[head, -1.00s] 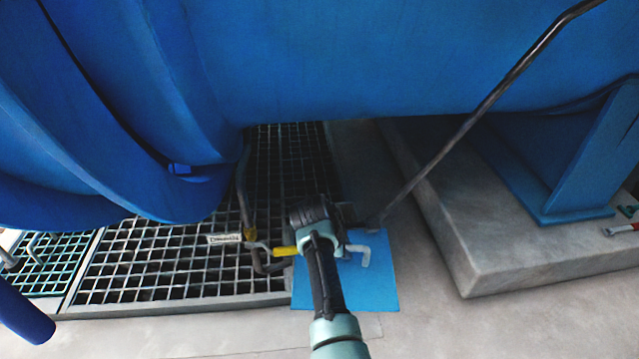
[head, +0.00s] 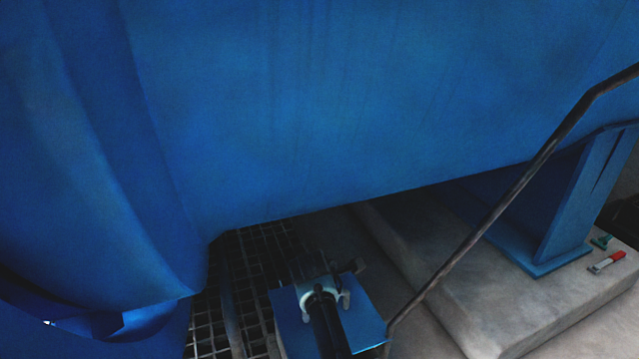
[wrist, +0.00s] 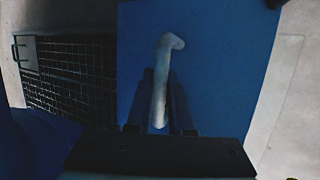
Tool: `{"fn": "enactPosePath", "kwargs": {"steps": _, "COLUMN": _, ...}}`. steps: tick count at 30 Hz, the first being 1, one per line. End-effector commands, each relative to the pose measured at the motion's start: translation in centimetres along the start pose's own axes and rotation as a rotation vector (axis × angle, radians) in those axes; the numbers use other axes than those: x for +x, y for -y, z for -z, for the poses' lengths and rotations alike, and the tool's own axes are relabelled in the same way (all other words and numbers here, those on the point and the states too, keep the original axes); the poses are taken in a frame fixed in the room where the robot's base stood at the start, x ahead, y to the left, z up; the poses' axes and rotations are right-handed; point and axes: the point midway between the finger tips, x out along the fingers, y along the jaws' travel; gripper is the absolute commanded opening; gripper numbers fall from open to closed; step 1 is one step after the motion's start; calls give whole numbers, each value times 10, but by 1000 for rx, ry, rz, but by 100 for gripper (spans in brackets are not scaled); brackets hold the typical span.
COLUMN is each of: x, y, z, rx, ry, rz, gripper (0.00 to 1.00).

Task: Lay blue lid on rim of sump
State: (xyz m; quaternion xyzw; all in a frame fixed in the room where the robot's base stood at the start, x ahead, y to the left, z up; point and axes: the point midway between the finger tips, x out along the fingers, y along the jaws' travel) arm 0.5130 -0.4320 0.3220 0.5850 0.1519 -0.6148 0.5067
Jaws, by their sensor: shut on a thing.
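The blue lid (head: 364,318) is a flat square plate with a pale bent handle; in the head view it is beside the right edge of the floor grating. The lid (wrist: 230,60) fills the middle of the wrist view. My gripper (head: 330,283) is over the lid, its fingertips partly hidden by my arm. In the wrist view my gripper (wrist: 172,95) is shut on the lid's pale handle (wrist: 160,80). I cannot tell how high the lid is above the floor. I cannot make out the sump's rim.
A large blue vessel (head: 330,110) hangs low over the area. Dark floor grating (head: 255,262) lies left of the lid. A slanting pipe (head: 500,190) runs close on the right. A concrete plinth (head: 470,300) carries a blue support (head: 565,220) and a red-and-white item (head: 607,262).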

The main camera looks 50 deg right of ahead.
Motion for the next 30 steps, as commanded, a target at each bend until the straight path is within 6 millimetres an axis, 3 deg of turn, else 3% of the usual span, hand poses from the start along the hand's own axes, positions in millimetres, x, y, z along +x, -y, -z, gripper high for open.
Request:
{"fn": "enactPosePath", "kwargs": {"steps": 14, "x": -4, "y": -5, "z": -2, "rx": 1, "ry": 5, "rz": -11, "gripper": 0}}
{"fn": "enactPosePath", "kwargs": {"steps": 30, "x": 36, "y": 14, "z": 10, "rx": 1, "ry": 5, "rz": -12, "gripper": 0}}
